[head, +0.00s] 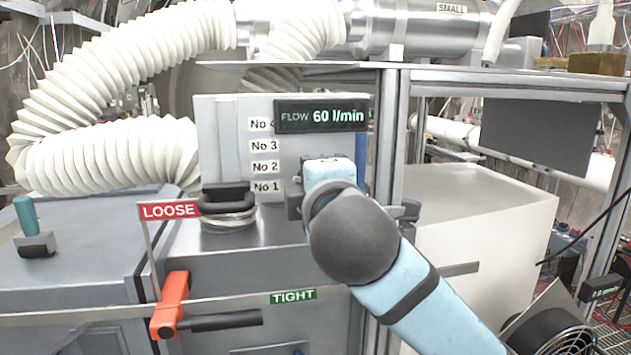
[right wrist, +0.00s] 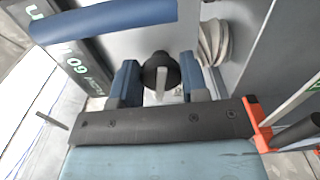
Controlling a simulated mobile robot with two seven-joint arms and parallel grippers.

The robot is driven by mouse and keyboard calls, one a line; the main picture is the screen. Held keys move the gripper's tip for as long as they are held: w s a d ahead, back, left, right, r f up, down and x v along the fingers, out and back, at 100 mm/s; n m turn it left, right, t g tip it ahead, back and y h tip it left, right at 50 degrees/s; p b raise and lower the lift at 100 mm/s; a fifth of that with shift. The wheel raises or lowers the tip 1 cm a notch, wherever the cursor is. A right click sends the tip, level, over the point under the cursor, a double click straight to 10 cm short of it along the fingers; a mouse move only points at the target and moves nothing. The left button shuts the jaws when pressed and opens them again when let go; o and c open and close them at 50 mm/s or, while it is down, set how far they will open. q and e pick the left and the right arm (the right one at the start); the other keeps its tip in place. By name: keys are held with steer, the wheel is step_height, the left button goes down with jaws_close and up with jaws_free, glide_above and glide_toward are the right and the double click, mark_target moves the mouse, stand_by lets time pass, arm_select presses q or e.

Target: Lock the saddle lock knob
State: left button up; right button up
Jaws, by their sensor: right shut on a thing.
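My right gripper (head: 327,178) reaches forward in the head view to the front of the grey panel with the flow display. Its own wrist and arm hide what lies between its fingers there. In the right wrist view, a black round knob with a pale bar (right wrist: 160,73) stands between the two blue fingers of my right gripper (right wrist: 160,82). The gripper is shut on this knob, which looks like the saddle lock knob. My left gripper is in neither view.
An orange lever (head: 171,305) with a black handle stands at front left, between a red LOOSE sign (head: 169,210) and a green TIGHT label (head: 293,296). A black handle on a ribbed metal base (head: 228,205) is left of my gripper. A metal post (head: 390,140) stands close right.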

steer(key=o, duration=0.9)
steer(key=shift+o, duration=0.2)
steer(key=s+d+b, duration=0.2)
steer(key=s, duration=1.1)
steer(key=shift+s+d, duration=0.3)
steer(key=shift+d, duration=0.05)
